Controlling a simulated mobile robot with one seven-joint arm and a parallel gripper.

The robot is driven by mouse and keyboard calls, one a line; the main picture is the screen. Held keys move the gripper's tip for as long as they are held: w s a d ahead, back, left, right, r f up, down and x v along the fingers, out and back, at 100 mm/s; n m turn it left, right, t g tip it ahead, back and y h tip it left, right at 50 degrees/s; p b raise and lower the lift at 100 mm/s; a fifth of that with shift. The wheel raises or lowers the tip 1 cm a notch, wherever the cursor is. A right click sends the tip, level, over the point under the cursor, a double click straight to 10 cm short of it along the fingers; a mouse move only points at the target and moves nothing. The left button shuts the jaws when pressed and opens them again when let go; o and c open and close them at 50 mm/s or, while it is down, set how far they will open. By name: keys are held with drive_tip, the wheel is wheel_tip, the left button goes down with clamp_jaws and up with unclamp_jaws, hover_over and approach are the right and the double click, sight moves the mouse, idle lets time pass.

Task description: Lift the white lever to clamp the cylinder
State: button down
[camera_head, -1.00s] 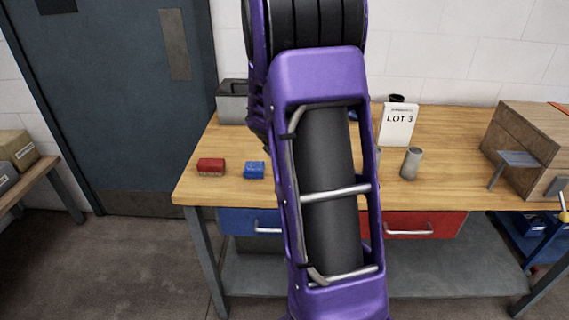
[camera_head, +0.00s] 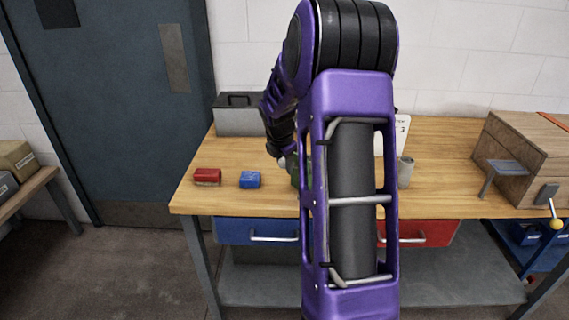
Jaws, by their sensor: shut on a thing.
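My gripper (camera_head: 281,158) is at the end of my dark wrist, low over the bench top, left of my large purple arm link. It is small and partly hidden. It is shut on a small pale piece, which seems to be the white lever (camera_head: 282,163); its shape is hard to make out. A dark green thing (camera_head: 296,172) shows just right of it, mostly covered by my arm; I cannot tell whether it is the clamp. A grey cylinder (camera_head: 405,173) stands upright on the bench, right of my arm, apart from my gripper.
The wooden bench (camera_head: 225,200) holds a red block (camera_head: 207,177), a blue block (camera_head: 250,180), a grey toolbox (camera_head: 238,117) and a half-hidden white sign (camera_head: 402,131). The bench's front left is clear.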

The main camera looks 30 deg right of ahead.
drive_tip(key=shift+c, duration=2.3)
unclamp_jaws()
drive_tip(key=v, duration=1.7)
drive_tip(key=shift+a+r, duration=0.1)
drive_tip(key=shift+r, duration=0.05)
